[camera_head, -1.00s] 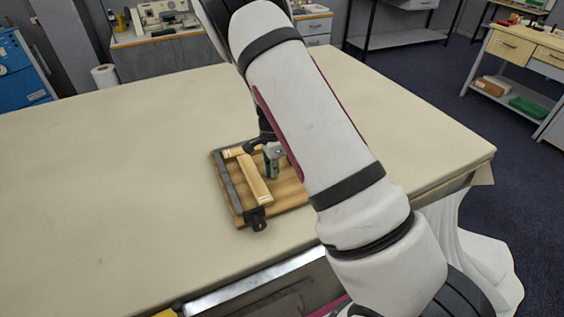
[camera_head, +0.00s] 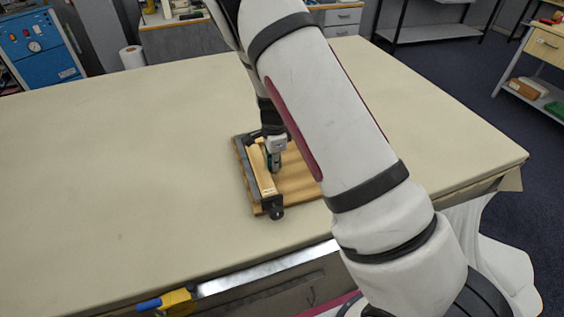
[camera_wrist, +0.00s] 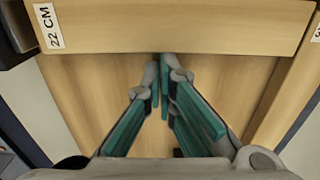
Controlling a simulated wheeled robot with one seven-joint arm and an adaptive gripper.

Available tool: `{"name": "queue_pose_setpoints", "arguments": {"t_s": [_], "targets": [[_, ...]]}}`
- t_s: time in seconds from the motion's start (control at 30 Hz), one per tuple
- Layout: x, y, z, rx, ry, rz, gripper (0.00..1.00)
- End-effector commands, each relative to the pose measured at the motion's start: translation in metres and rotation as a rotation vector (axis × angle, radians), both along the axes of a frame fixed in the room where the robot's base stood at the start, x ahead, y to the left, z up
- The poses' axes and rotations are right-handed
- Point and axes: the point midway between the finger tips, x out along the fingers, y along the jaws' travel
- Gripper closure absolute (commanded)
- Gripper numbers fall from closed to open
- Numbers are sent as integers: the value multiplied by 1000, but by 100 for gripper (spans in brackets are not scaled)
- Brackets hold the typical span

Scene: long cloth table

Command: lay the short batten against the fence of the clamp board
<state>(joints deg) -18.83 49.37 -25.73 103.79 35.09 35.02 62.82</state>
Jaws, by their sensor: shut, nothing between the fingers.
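The clamp board (camera_head: 297,183) lies on the table, with a dark fence (camera_head: 244,172) along its left side. A pale wooden batten (camera_head: 263,172) lies on the board alongside the fence; I cannot tell whether they touch. In the wrist view this batten (camera_wrist: 190,27) runs across the top, labelled "22 CM". My gripper (camera_head: 275,168) points down over the board, right of the batten. Its fingers (camera_wrist: 164,60) are shut and empty, with tips at the batten's near edge in the wrist view; contact is unclear. The fence is not visible in the wrist view.
A black clamp (camera_head: 273,207) stands at the board's front left corner. Another wooden piece (camera_wrist: 284,100) with a partly cut-off label lies at the right in the wrist view. The cloth table (camera_head: 120,170) is clear left of the board. My arm hides the board's right part.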

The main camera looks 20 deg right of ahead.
Motion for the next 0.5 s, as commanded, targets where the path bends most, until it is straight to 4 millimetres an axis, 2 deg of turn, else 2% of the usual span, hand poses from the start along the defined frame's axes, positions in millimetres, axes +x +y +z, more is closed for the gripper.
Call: {"name": "queue_pose_setpoints", "arguments": {"t_s": [0.33,0.5], "targets": [[1,-4,0,0,0,-1,100],[4,-23,-1,-1,0,-2,100]]}}
